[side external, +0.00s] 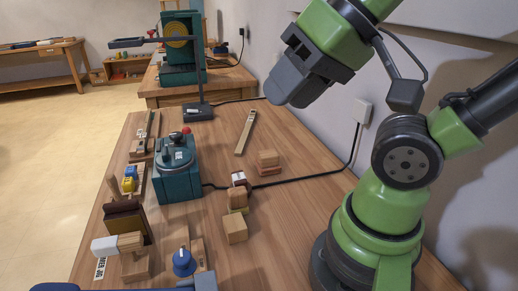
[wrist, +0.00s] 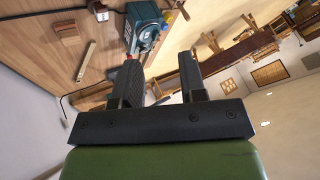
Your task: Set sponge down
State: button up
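My gripper (side external: 287,92) is high above the back right of the bench in the side external view, well clear of everything on it. In the wrist view my gripper (wrist: 158,70) has its two dark fingers apart with nothing between them. No sponge can be made out for certain. A small brown block with a yellow-green layer (side external: 238,200) sits on the bench among wooden blocks, and it may be a sponge. It is too small to tell.
A teal machine (side external: 178,168) stands mid-bench, with a wooden block (side external: 235,229) and a small stack (side external: 268,160) to its right. A flat wooden strip (side external: 245,132) lies behind. A black cable crosses the bench. Clear wood lies around the strip.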

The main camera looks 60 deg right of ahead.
jog(key=m+g+y, duration=0.3)
jog(key=m+y, duration=0.5)
jog(key=m, duration=0.7)
send_over(237, 196)
jog(key=s+d, duration=0.4)
jog(key=s, duration=0.1)
notch_tip(237, 196, down, 16)
jog(key=d+f+m+t, duration=0.1)
jog(key=f+m, duration=0.1)
jog(key=d+f+m+t, duration=0.1)
jog(key=f+m+t, duration=0.1)
jog(key=f+m, duration=0.1)
jog(key=d+f+m+t, duration=0.1)
jog(key=f+m+t, duration=0.1)
jog(key=f, duration=0.1)
jog(key=shift+s+d+f+m, duration=0.25)
jog(key=shift+d+m, duration=0.05)
jog(key=shift+d, duration=0.05)
jog(key=shift+w+a+f, duration=0.1)
jog(key=shift+f, duration=0.15)
jog(key=shift+h, duration=0.3)
jog(key=x, duration=0.9)
jog(key=shift+w+a, duration=0.15)
jog(key=shift+w, duration=0.1)
jog(key=c, duration=0.6)
jog(key=shift+r, duration=0.1)
jog(key=shift+c, duration=0.2)
